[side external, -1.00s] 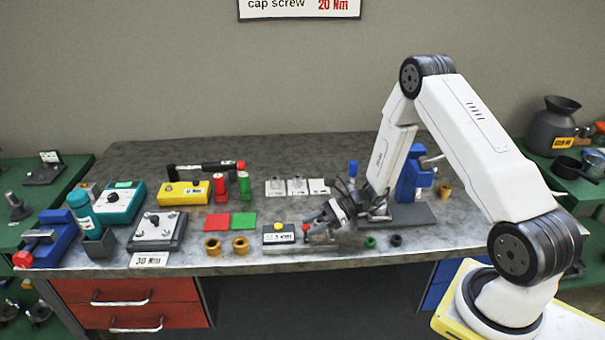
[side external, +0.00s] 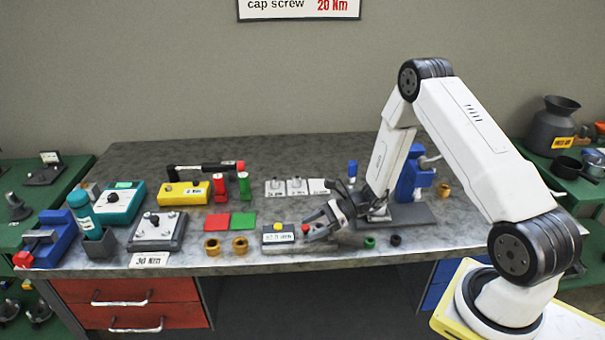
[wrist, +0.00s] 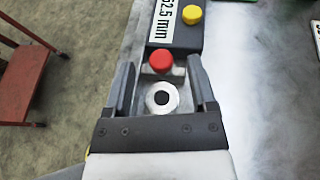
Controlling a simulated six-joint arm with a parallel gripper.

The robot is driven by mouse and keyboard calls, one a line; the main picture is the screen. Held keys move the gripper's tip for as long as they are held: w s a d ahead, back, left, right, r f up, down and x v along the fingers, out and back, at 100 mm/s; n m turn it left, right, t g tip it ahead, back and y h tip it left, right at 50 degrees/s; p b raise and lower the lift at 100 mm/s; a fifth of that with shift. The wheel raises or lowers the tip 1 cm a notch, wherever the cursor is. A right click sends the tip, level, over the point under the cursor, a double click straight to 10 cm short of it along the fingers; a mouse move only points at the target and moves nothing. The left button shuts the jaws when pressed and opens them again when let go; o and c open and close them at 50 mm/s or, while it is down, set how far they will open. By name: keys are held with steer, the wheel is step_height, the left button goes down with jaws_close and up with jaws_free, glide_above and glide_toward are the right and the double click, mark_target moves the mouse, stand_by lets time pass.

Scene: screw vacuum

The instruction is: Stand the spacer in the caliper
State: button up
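The caliper (side external: 279,235) is a dark grey block with a yellow button and a white display at the front edge of the bench. A round silver part with a dark hole (wrist: 161,98), seemingly the spacer, lies between my fingers just below the knob. My gripper (wrist: 162,82) is open, with a visible gap on each side of that part. In the side view my gripper (side external: 306,232) is low beside the caliper's right end and hides the silver part.
Two brass rings (side external: 240,246) lie left of the caliper. A green ring (side external: 369,242) and a black ring (side external: 396,240) lie to its right. Red and green pads (side external: 243,220) are behind the brass rings. A blue press (side external: 413,180) stands behind my wrist on the right.

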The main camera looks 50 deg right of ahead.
steer(key=shift+f, duration=0.35)
steer(key=shift+r, duration=0.3)
steer(key=shift+d+r, duration=0.15)
steer(key=shift+r, duration=0.15)
steer(key=shift+v, duration=3.6)
steer(key=shift+r, duration=0.1)
steer(key=shift+s+a+r+n+g, duration=0.2)
steer(key=shift+a+n+g, duration=0.1)
steer(key=shift+a+g, duration=0.25)
steer(key=s+a+r+n+g+h, duration=0.2)
steer(key=s+a+r+n+h, duration=0.2)
steer(key=n, duration=0.8)
steer(key=s+a+r+n+g+h, duration=0.2)
steer(key=s+a+r+n+h, duration=0.3)
steer(key=n, duration=0.7)
steer(key=shift+s+a+r+h, duration=0.35)
steer(key=shift+s+a+h, duration=0.2)
steer(key=shift+a+h, duration=0.5)
